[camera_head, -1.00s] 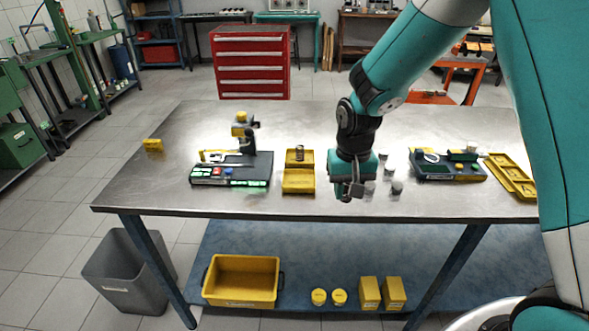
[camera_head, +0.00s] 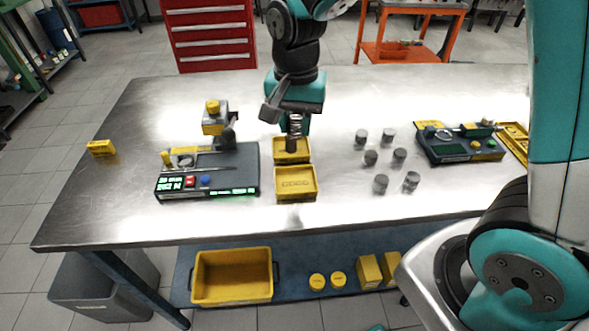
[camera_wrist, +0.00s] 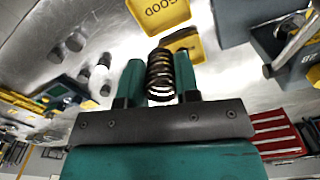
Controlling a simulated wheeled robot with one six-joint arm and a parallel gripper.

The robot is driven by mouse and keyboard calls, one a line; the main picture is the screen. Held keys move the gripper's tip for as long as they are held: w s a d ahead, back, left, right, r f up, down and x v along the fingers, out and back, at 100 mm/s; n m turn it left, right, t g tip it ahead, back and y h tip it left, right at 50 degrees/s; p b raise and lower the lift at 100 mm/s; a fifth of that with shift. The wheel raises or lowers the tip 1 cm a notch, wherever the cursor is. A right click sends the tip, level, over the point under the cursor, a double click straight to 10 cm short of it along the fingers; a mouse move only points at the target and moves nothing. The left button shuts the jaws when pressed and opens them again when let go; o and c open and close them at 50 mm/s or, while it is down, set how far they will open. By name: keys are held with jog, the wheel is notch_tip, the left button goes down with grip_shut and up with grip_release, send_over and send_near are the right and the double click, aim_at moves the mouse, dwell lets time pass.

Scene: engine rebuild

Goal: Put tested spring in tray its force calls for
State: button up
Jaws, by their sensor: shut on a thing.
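My gripper (camera_head: 293,112) is shut on a coil spring (camera_head: 295,126), held upright between the fingers; the wrist view also shows the spring (camera_wrist: 160,75). It hangs over or just above the rear yellow tray (camera_head: 304,157); a dark shape sits under it, and I cannot tell whether the spring touches the tray. The front yellow tray (camera_head: 312,187) is marked GOOD and looks empty; it also shows in the wrist view (camera_wrist: 172,14). The rear tray's label is not readable. The spring tester (camera_head: 243,178) stands left of the trays, its green displays lit but too small to read surely.
Several grey cylinders (camera_head: 381,184) stand right of the trays. A second black device (camera_head: 455,148) and a long yellow tray (camera_head: 515,138) lie at the table's right. A small yellow block (camera_head: 101,148) lies at the left. The table's front middle is clear.

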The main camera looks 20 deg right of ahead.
aim_at(295, 184)
notch_tip(295, 184, down, 13)
jog(key=shift+f+p, duration=0.2)
jog(key=shift+p, duration=0.25)
jog(key=shift+f, duration=0.2)
jog(key=o, duration=1)
jog(key=shift+r, duration=0.1)
notch_tip(295, 184, up, 12)
jog(key=b, duration=0.1)
jog(key=s+a+r+n+y, duration=0.2)
jog(key=s+r+n, duration=0.3)
jog(key=s+n, duration=0.2)
jog(key=s+a+r+n+y, duration=0.2)
jog(key=s+r+n, duration=0.3)
jog(key=s, duration=0.6)
jog(key=shift+s+a+n, duration=0.2)
jog(key=shift+s+n, duration=0.1)
jog(key=shift+n, duration=0.7)
